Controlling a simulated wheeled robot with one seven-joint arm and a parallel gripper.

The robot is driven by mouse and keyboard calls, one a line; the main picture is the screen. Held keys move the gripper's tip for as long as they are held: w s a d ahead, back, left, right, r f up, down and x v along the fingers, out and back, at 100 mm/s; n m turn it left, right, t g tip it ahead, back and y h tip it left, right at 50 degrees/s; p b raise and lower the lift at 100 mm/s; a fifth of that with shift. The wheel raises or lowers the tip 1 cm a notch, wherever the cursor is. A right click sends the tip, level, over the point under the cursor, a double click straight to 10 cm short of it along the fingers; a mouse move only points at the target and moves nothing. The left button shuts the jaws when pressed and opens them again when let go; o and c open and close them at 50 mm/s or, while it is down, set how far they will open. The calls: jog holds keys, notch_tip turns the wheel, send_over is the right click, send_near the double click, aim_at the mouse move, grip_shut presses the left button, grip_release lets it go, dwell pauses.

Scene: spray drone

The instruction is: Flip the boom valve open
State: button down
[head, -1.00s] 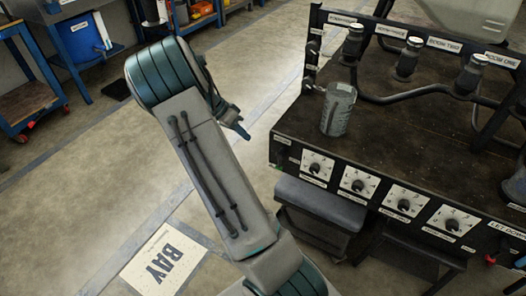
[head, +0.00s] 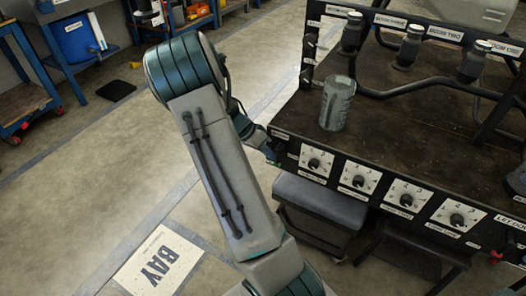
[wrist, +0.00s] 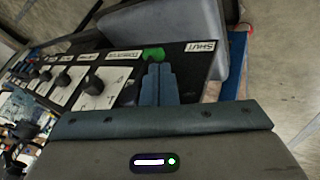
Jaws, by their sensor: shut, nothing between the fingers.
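My gripper (wrist: 160,85) is shut and empty in the wrist view, its fingertips right by a small green part (wrist: 153,53) on the black front panel. I cannot tell whether they touch. A "SHUT" label (wrist: 200,46) is to the right of the green part, with another label to its left. I take the green part for the valve's handle, but its shape is mostly hidden. In the head view my gripper (head: 270,156) is at the left end of the panel, partly hidden by my arm.
Several dial knobs (head: 315,163) run along the panel (head: 335,182). A grey cylinder (head: 337,103) stands on the bench top. Black fittings (head: 409,47) with boom labels line the rack behind. A grey padded seat (head: 320,205) is below the panel. Open floor lies to the left.

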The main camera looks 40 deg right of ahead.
aim_at(281, 166)
jog(key=shift+a, duration=0.1)
dwell(0.4)
jog(key=shift+s+f+g+h, duration=0.2)
jog(key=shift+g+h, duration=0.2)
jog(key=shift+g, duration=0.3)
jog(key=g+h, duration=0.1)
jog(key=g, duration=0.1)
jog(key=s+f+n+g+h, duration=0.1)
jog(key=g, duration=0.1)
jog(key=d+g+h, duration=0.1)
jog(key=g+h, duration=0.1)
jog(key=shift+s+f+n+g, duration=0.3)
jog(key=shift+s+n, duration=0.1)
jog(key=g+h, duration=0.1)
jog(key=s+n+g+h, duration=0.1)
jog(key=g, duration=0.1)
jog(key=shift+s+d+h+b, duration=0.2)
jog(key=shift+d+h+b, duration=0.1)
jog(key=shift+d, duration=0.05)
jog(key=shift+s+d+r+n+g+h, duration=0.1)
jog(key=shift+s+n+g+h, duration=0.1)
jog(key=shift+n+g+h, duration=0.35)
jog(key=shift+s+d+r+n+g+h, duration=0.1)
jog(key=shift+s+n+g+h, duration=0.2)
jog(key=shift+h, duration=0.35)
jog(key=shift+r, duration=0.1)
jog(key=shift+s, duration=0.1)
